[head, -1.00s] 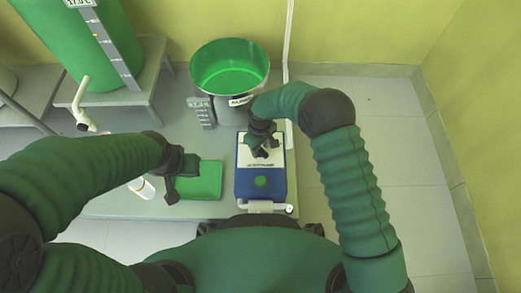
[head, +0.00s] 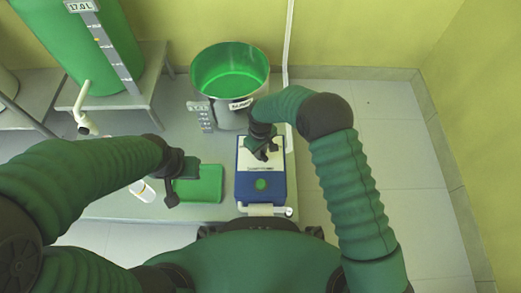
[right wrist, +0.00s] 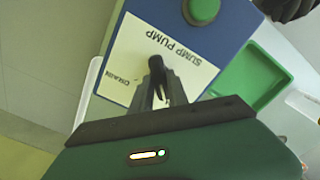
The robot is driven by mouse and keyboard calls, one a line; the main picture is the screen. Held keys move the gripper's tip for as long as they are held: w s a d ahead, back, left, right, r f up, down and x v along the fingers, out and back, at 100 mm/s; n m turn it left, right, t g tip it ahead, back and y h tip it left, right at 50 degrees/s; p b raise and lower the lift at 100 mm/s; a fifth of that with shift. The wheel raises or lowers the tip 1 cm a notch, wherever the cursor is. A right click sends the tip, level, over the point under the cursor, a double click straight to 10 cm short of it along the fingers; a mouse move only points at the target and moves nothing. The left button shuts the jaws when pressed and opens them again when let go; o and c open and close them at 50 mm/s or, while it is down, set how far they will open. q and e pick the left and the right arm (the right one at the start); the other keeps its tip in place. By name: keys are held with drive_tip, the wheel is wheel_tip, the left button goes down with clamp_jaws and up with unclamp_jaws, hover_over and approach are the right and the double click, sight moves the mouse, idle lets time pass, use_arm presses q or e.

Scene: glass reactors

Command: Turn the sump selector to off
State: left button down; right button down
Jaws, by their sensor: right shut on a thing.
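The sump pump box (head: 245,187) is blue with a white label plate (right wrist: 134,62) reading "SUMP PUMP" and "DRAIN". Its selector is a small black handle (right wrist: 157,72) on that plate, seen in the right wrist view. My right gripper (head: 263,152) is over the plate and shut on the selector; it also shows in the right wrist view (right wrist: 160,92). The gripper hides part of the plate and any other position words. My left gripper (head: 173,196) hangs beside the green tray, away from the pump; its jaw state is unclear.
A green round button (head: 261,184) sits on the box's near part. A metal vessel with a green inside (head: 229,70) stands just behind the box. A green tray (head: 205,184) lies left of it. A green tank (head: 110,50) stands at the back left. Floor on the right is clear.

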drive_tip(key=m+p, duration=0.1)
drive_tip(key=p, duration=0.1)
drive_tip(key=m+p, duration=0.1)
drive_tip(key=m, duration=0.1)
drive_tip(key=shift+r+p, duration=0.25)
drive_tip(key=shift+p, duration=0.1)
drive_tip(key=m+p, duration=0.2)
drive_tip(key=m, duration=0.1)
drive_tip(key=shift+f, duration=0.1)
drive_tip(key=shift+f+m+p, duration=0.1)
drive_tip(key=shift+m+p, duration=0.5)
drive_tip(key=shift+m, duration=0.6)
drive_tip(key=c, duration=1.3)
unclamp_jaws()
